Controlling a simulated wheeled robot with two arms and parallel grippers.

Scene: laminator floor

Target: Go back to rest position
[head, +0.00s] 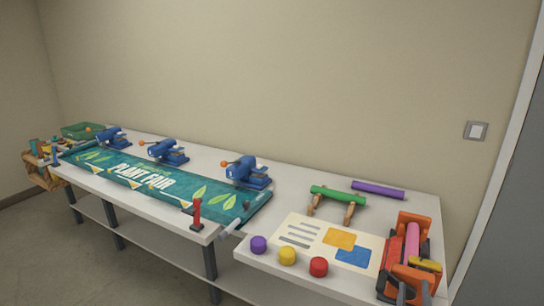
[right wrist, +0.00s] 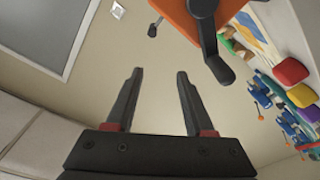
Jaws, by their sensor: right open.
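My right gripper (right wrist: 160,72) shows in the right wrist view. No gripper shows clearly in the head view. My left gripper is not in view.
A long white table (head: 235,252) runs along the wall. It bears a green banner (head: 150,180), several blue clamps (head: 245,172), a poster (head: 300,236), purple, yellow and red caps (head: 318,267), a green roll (head: 338,196) and a purple roll (head: 378,190). The floor (head: 70,255) in front is clear.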

